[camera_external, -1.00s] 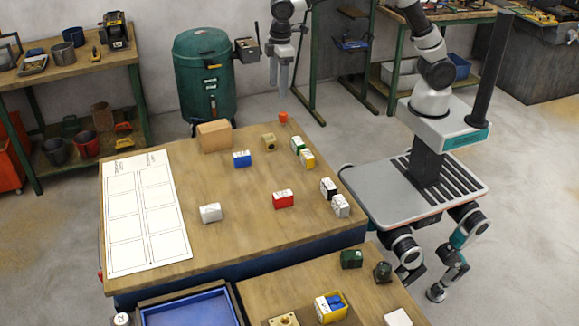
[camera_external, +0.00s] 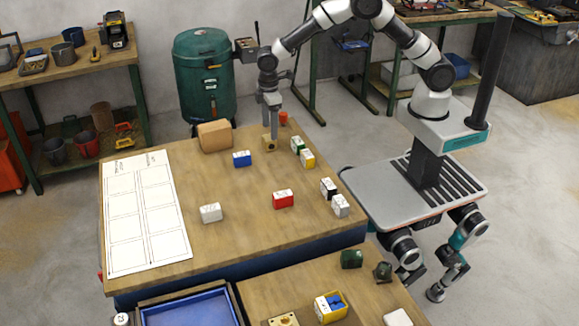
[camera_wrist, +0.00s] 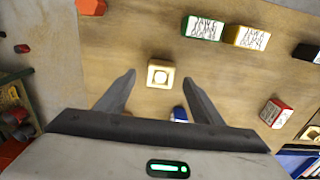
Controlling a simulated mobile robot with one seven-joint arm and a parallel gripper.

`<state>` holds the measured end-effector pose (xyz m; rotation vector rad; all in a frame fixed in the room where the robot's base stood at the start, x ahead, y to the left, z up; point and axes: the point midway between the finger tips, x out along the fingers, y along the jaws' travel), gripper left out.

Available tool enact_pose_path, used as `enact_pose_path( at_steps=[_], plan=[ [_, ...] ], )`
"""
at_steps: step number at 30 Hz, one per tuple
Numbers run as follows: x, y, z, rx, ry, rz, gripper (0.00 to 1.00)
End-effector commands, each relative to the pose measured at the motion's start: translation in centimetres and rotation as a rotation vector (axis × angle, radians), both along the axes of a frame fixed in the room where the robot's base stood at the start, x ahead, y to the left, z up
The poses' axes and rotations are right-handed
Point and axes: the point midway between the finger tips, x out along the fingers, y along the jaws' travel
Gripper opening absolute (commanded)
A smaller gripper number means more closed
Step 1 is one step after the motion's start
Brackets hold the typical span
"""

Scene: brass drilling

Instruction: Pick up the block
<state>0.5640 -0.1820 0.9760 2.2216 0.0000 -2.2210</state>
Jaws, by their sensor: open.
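Several blocks lie on the wooden table (camera_external: 235,205), and the task does not say which one is meant. The nearest to my gripper (camera_external: 270,137) is a small tan block (camera_external: 269,145) with a round mark on its face. In the wrist view this tan block (camera_wrist: 160,74) sits just ahead of and between my two spread fingertips. My gripper is open and empty, pointing down above or around it; contact cannot be told.
Green (camera_external: 297,144), yellow (camera_external: 307,159), red (camera_external: 283,199), black (camera_external: 328,188) and white (camera_external: 210,213) blocks lie around. A larger tan box (camera_external: 214,136) stands left of the gripper, and an orange piece (camera_external: 283,118) behind it. A printed sheet (camera_external: 147,212) covers the table's left.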

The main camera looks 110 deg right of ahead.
Motion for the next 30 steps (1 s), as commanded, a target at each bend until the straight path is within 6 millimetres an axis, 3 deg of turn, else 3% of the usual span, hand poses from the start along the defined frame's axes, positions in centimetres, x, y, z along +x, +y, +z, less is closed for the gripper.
enact_pose_path(
  at_steps=[12,21,30],
  plan=[
    [0.6,0.2,-4.9,0.001,0.002,0.000,0.61],
    [0.6,0.2,-5.3,0.000,0.000,0.000,0.59],
    [0.6,0.2,-5.3,0.000,0.000,0.000,0.09]
  ],
)
